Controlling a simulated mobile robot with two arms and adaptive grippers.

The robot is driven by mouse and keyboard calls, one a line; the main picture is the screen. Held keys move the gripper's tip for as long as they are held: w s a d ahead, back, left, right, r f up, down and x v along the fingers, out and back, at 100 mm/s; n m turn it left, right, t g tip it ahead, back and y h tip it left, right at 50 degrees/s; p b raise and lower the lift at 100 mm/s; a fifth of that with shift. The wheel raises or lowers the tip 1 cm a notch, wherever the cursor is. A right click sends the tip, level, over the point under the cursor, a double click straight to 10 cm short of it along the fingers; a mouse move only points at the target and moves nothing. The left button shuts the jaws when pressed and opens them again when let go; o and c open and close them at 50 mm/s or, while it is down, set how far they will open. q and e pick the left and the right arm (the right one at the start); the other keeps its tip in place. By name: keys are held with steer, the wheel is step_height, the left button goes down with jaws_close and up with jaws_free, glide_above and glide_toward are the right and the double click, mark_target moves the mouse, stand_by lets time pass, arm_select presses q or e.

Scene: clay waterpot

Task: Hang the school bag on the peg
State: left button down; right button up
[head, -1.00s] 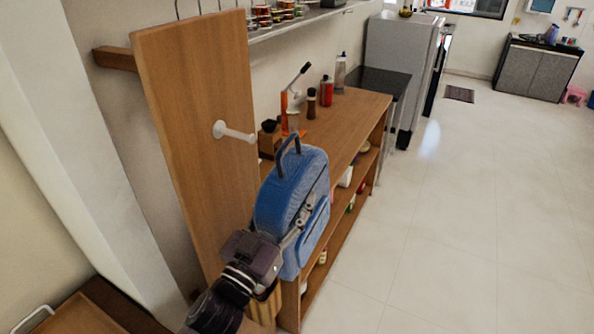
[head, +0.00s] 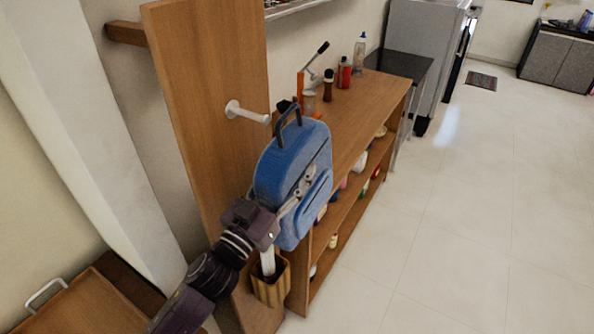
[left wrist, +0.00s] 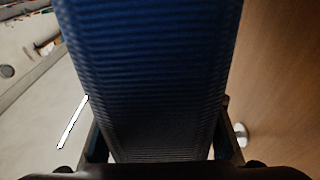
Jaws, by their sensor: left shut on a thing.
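The blue school bag (head: 292,172) hangs upright in the air in the head view, its dark top handle loop (head: 288,124) standing up. My left gripper (head: 290,205) is shut on the bag's side, and the bag fills the middle of the left wrist view (left wrist: 150,80) between the two fingers. The white peg (head: 248,113) sticks out from the tall wooden board (head: 205,90). In the head view the handle loop appears just right of the peg's tip, and I cannot tell their gap in depth. My right gripper is not in view.
A wooden shelf unit (head: 352,118) with bottles on top stands behind the bag. A wooden holder (head: 271,285) stands below my left gripper. A wooden cabinet (head: 80,305) is at the lower left. The tiled floor (head: 470,220) on the right is clear.

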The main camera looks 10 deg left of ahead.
arm_select(q)
steer(key=w+a+b, duration=0.1)
steer(key=w+a, duration=0.1)
steer(key=a, duration=0.5)
steer(key=shift+w+f+b, duration=0.3)
steer(key=shift+f+b, duration=0.1)
steer(key=shift+f, duration=0.05)
stand_by(0.4)
steer(key=shift+a, duration=0.15)
stand_by(0.5)
